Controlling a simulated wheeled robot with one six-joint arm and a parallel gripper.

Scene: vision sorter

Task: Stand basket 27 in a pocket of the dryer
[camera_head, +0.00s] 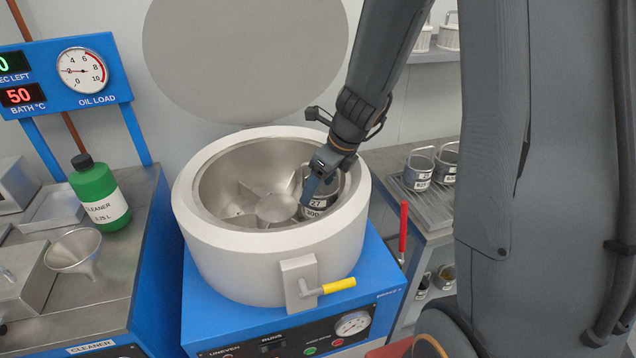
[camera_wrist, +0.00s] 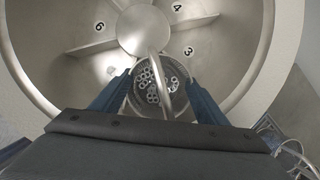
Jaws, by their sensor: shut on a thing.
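The dryer (camera_head: 240,258) is a round white tub on a blue cabinet, with its inside in view. A central hub (camera_head: 277,208) with radial fins divides the tub into pockets; the wrist view shows pocket marks 3, 4 and 6. Basket 27 (camera_head: 318,205), a metal basket with a white label, is inside the tub at the right. In the wrist view the basket (camera_wrist: 158,85) holds several small ring-like parts, and its handle crosses over it. My gripper (camera_head: 322,180) is shut on the basket from above. Whether the basket's bottom touches the pocket floor is hidden.
A red-handled lever (camera_head: 403,232) and a yellow-handled latch (camera_head: 338,285) stick out at the dryer's right and front. A green cleaner bottle (camera_head: 98,195) and a funnel (camera_head: 75,252) stand on the left bench. More baskets (camera_head: 418,170) stand on a rack at the right.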

